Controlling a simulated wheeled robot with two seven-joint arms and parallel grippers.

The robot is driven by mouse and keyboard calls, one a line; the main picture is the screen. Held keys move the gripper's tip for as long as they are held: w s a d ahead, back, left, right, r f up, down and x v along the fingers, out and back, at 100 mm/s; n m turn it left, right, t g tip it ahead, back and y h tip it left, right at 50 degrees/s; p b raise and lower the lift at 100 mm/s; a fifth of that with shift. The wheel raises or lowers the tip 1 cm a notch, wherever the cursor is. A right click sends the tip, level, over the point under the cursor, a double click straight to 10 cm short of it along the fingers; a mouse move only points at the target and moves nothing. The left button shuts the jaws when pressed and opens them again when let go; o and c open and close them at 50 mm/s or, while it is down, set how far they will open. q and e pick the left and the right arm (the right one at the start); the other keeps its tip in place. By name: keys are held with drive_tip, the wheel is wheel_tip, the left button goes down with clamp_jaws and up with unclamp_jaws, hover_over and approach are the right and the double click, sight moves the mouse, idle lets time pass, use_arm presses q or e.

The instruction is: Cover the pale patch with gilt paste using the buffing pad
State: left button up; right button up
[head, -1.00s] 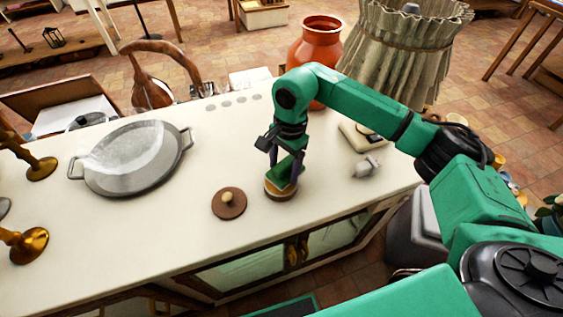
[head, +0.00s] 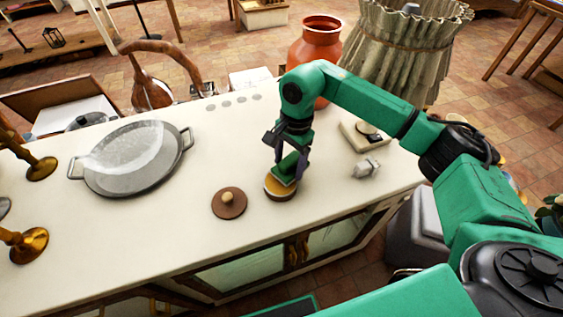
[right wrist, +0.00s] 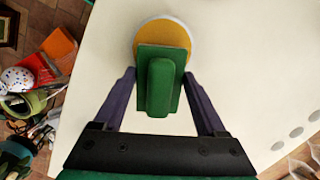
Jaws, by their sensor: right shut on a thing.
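A grey round tray (head: 150,178) with two handles lies on the counter at left; a whitish pale patch (head: 122,147) covers part of its upper face. My right gripper (head: 290,163) points down and is shut on the green buffing pad (head: 286,170), which has a raised green grip. The pad also shows between the fingers in the right wrist view (right wrist: 160,88). The pad is at the open tin of gold gilt paste (head: 281,193); the paste also shows in the right wrist view (right wrist: 165,36). I cannot tell whether pad and paste touch. My left gripper is out of view.
A brown lid with a knob (head: 229,204) lies left of the tin. Brass candlesticks (head: 27,243) stand at the left edge. A small grey object (head: 366,168) and a pale box (head: 362,134) lie right of my gripper. The counter between tray and lid is clear.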

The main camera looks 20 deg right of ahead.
sight(288, 161)
drive_tip(key=shift+f, duration=0.8)
idle(1.3)
drive_tip(key=shift+r, duration=0.1)
wheel_tip(288, 161, up, 6)
drive_tip(key=shift+f, duration=0.1)
idle(0.8)
